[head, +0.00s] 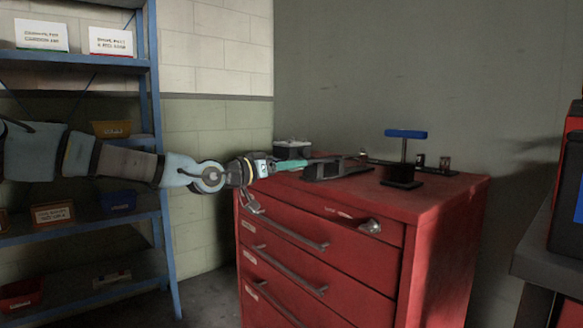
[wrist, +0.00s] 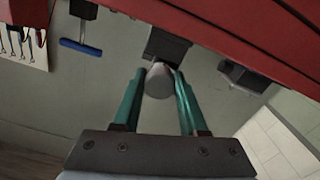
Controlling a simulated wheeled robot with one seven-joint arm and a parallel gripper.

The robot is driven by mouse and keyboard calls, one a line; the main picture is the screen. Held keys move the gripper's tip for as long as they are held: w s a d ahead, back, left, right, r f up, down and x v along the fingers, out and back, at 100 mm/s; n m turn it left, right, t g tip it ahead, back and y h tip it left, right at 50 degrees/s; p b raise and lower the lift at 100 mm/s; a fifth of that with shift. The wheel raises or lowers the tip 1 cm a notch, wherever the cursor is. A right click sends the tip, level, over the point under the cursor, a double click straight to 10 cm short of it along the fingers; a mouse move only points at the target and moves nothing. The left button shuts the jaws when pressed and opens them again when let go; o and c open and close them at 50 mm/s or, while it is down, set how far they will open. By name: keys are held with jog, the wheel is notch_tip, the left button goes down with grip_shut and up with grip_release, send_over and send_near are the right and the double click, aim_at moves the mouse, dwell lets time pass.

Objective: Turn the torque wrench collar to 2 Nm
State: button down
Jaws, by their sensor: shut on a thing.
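The red tool chest (head: 370,265) carries a dark cradle (head: 335,171) on its top, where the torque wrench lies. My gripper (head: 303,166) reaches in from the left, level with the chest top, at the cradle's left end. In the wrist view my green fingers (wrist: 160,78) are shut on a grey rounded end, which I take for the torque wrench collar (wrist: 159,84). A dark block (wrist: 168,46) shows just behind it. The collar's scale and setting cannot be read, and the fingers hide its sides.
A blue T-handle tool (head: 405,135) stands upright on a dark base right of the cradle. Small dark items (head: 444,164) stand behind it. A grey box (head: 292,149) sits at the back left of the chest top. A blue shelf rack (head: 158,150) stands left.

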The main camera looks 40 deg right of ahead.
dwell(0.3)
jog(key=shift+c, duration=2.2)
grip_release()
jog(key=a+p, duration=0.7)
jog(key=a, duration=0.3)
jog(key=shift+w+a+p, duration=0.3)
jog(key=shift+a+p, duration=0.1)
jog(key=shift+f, duration=0.1)
